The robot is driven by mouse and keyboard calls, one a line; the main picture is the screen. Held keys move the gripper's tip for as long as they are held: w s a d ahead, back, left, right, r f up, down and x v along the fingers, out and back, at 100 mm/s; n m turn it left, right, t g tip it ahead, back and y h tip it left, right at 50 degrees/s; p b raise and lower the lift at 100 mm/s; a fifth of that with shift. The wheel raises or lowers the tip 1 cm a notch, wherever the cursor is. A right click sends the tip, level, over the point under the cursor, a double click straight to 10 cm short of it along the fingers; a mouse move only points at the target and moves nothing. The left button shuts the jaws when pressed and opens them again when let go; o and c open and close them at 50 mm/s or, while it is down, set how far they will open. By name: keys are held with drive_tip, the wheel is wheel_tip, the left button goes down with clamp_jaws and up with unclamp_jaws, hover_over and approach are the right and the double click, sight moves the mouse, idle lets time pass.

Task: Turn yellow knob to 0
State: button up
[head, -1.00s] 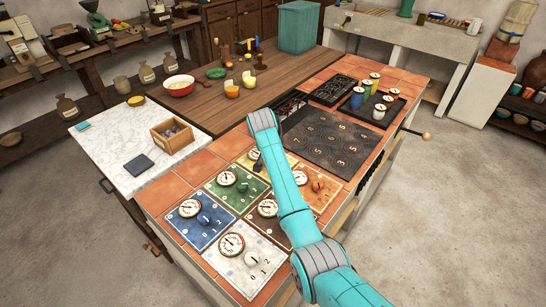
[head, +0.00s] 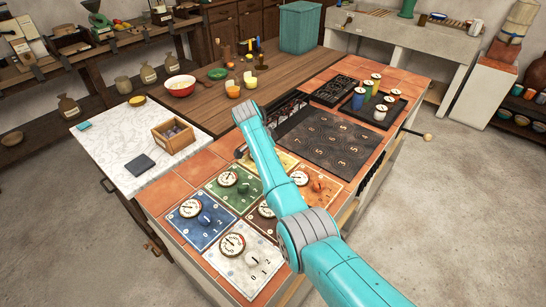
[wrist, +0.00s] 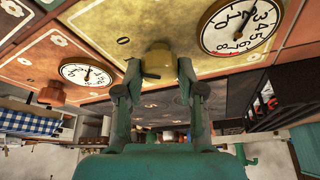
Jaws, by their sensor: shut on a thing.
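The yellow knob (wrist: 159,60) stands on a yellow panel (wrist: 85,30) in the wrist view. My gripper (wrist: 159,72) has one finger on each side of the knob and is shut on it. In the head view only a strip of the yellow panel (head: 284,159) shows; my arm hides the knob and most of my gripper.
Close by are the green (head: 248,190), blue (head: 185,225), white (head: 232,268) and orange (head: 325,186) panels with knobs and dials. A dark hotplate (head: 325,140) lies behind. Several lidded canisters stand on a black tray (head: 398,112).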

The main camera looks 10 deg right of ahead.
drive_tip(key=shift+f, duration=0.1)
idle(0.4)
drive_tip(key=o, duration=1.1)
drive_tip(key=v, duration=1.2)
drive_tip(key=shift+a, duration=0.1)
drive_tip(key=shift+s+f, duration=0.1)
